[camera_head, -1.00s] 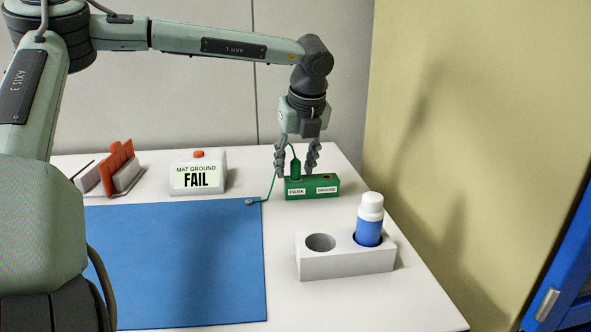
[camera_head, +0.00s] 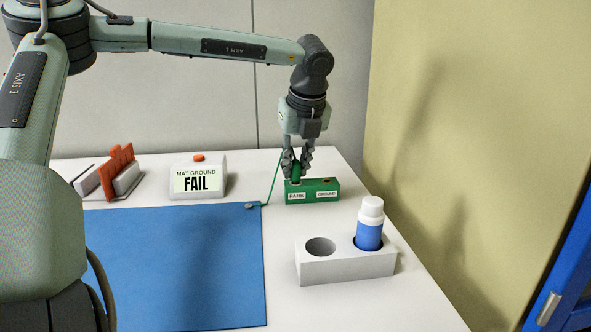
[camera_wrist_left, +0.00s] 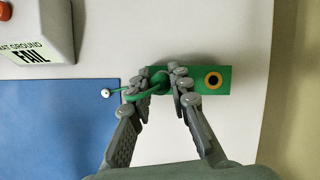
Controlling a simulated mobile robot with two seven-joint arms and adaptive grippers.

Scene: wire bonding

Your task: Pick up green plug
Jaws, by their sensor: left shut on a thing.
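The green plug (camera_head: 296,172) stands at the PARK side of the green block (camera_head: 325,187), between the fingers of my left gripper (camera_head: 297,165). My left gripper is shut on the plug, just above the block. I cannot tell whether the plug's tip is still in the socket. In the left wrist view the fingers hide most of the plug (camera_wrist_left: 160,84), and the GROUND socket (camera_wrist_left: 213,80) shows as an open hole with an orange ring. A green cord (camera_head: 271,180) runs from the plug to a stud (camera_head: 250,205) on the blue mat's corner. My right gripper is not in view.
The blue mat (camera_head: 180,265) covers the left of the white table (camera_head: 400,300). A MAT GROUND box (camera_head: 198,177) reads FAIL. A grey holder (camera_head: 345,266) carries a blue and white bottle (camera_head: 369,223). An orange item in a rack (camera_head: 118,172) stands at the back left.

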